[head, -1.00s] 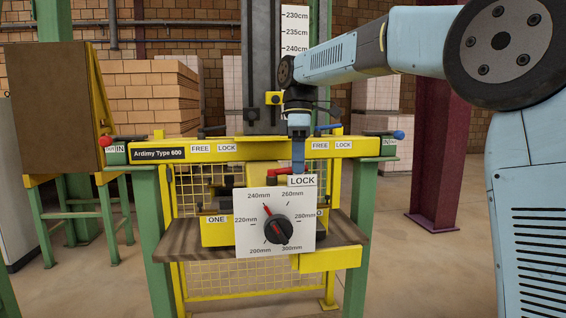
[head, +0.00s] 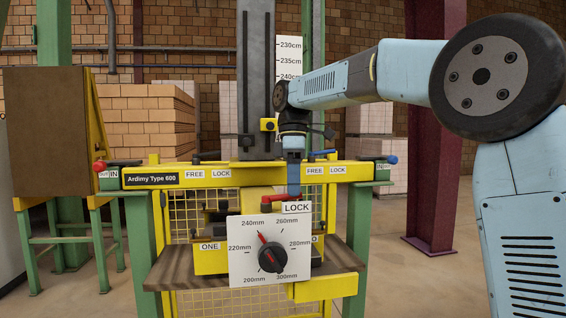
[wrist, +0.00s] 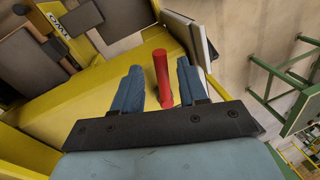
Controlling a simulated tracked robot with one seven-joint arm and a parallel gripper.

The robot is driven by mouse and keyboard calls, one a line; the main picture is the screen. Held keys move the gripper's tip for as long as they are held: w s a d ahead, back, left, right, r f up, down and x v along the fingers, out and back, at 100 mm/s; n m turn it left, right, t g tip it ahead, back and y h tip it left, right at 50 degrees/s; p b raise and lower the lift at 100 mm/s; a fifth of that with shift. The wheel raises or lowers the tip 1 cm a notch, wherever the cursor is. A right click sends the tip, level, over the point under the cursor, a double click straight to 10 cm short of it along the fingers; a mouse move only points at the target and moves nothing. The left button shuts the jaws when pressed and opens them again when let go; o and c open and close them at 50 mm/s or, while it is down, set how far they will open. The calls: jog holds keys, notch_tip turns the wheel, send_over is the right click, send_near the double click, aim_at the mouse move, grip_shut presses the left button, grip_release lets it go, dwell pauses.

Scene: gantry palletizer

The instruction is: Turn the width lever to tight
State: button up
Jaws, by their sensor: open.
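The red lever (head: 280,198) is on the yellow carriage, just above the LOCK label (head: 297,208) and the white dial plate (head: 242,268). The dial's red pointer (head: 263,238) points near 240mm. My gripper (head: 294,190) reaches down at the lever from above. In the wrist view, the red lever (wrist: 162,78) stands between the two blue fingers of my gripper (wrist: 159,66). The fingers are open, with a visible gap on both sides of the lever. The fingers hide part of the lever in the head view.
A yellow crossbeam (head: 240,178) with FREE and LOCK labels runs behind my gripper. A blue-knobbed handle (head: 391,160) is at its right end and a red-knobbed one (head: 100,166) at its left. A grey column (head: 256,80) rises behind. Open floor lies to the right.

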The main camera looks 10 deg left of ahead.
notch_tip(320, 180, up, 10)
jog(key=w, duration=0.2)
jog(key=shift+a+r, duration=0.15)
jog(key=shift+r, duration=0.05)
jog(key=shift+s+a, duration=0.1)
jog(key=shift+s, duration=0.15)
jog(key=shift+c, duration=1.4)
jog(key=s+n+t, duration=0.1)
jog(key=s+n, duration=0.1)
jog(key=s+n+t, duration=0.2)
jog(key=s, duration=0.1)
jog(key=s+a+n+t, duration=0.1)
jog(key=s+n, duration=0.1)
jog(key=shift+s+a+f+n+h, duration=0.1)
jog(key=shift+s+f+n+h, duration=0.05)
jog(key=shift+f+n+h, duration=0.2)
grip_shut()
jog(key=s+d+f+n+t+y, duration=0.1)
jog(key=s+d+f+n+t, duration=0.1)
jog(key=s+n+t, duration=0.55)
jog(key=w+f+n, duration=0.1)
jog(key=w+f, duration=0.3)
jog(key=w+f+n+g, duration=0.1)
jog(key=w+f+n, duration=0.1)
jog(key=w+f, duration=0.2)
jog(key=shift+f+g, duration=0.1)
jog(key=shift+g, duration=0.15)
jog(key=shift+w+f, duration=0.1)
jog(key=shift+w, duration=0.45)
